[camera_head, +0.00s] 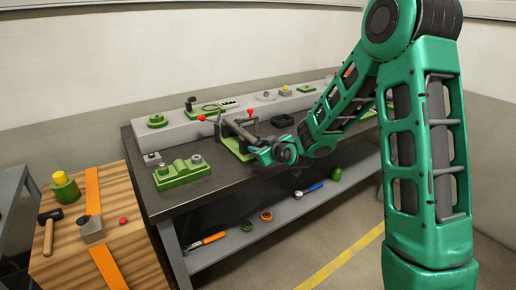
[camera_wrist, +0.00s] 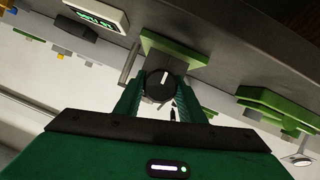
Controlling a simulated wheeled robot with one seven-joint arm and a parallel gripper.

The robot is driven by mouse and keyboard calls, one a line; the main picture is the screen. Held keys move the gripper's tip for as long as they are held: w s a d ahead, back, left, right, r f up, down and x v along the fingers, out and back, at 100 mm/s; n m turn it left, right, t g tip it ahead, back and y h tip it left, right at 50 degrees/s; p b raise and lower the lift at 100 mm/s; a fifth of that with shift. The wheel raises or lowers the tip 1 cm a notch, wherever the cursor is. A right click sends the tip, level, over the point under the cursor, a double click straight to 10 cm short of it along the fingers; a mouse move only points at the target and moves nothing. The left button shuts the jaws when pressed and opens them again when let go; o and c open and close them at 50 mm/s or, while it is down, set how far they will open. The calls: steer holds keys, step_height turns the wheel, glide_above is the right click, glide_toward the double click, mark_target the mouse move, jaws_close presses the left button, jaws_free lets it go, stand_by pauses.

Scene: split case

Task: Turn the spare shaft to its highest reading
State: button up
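In the wrist view a round black knob (camera_wrist: 160,86) with a white pointer mark faces me, in front of a grey block on a green plate (camera_wrist: 172,46). I cannot tell whether this is the spare shaft's knob. My gripper (camera_wrist: 160,92) has one green finger on each side of the knob; contact is unclear. In the head view my gripper (camera_head: 262,152) is at the bench's front, by a green-based fixture (camera_head: 234,147); its fingertips are too small to judge. A display (camera_wrist: 96,18) with green characters is at the wrist view's upper left; its reading is not legible.
The dark bench (camera_head: 160,208) carries a green block with round fittings (camera_head: 178,172) on the left and a grey raised ledge (camera_head: 180,132) behind. A wooden-topped stand (camera_head: 135,245) with a hammer (camera_head: 48,230) is at lower left. A lower shelf (camera_head: 290,208) holds tools.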

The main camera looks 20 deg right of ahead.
steer(key=shift+c, duration=1)
steer(key=m+y, duration=0.1)
steer(key=m, duration=0.1)
steer(key=shift+d+m+g+y, duration=0.15)
steer(key=shift+m+g+y, duration=0.25)
steer(key=m+y, duration=0.2)
steer(key=m, duration=0.1)
steer(key=m+y, duration=0.2)
steer(key=m, duration=0.1)
steer(key=shift+f, duration=0.15)
steer(key=shift+d+m+y, duration=0.1)
steer(key=shift+m+y, duration=0.9)
steer(key=shift+m, duration=0.9)
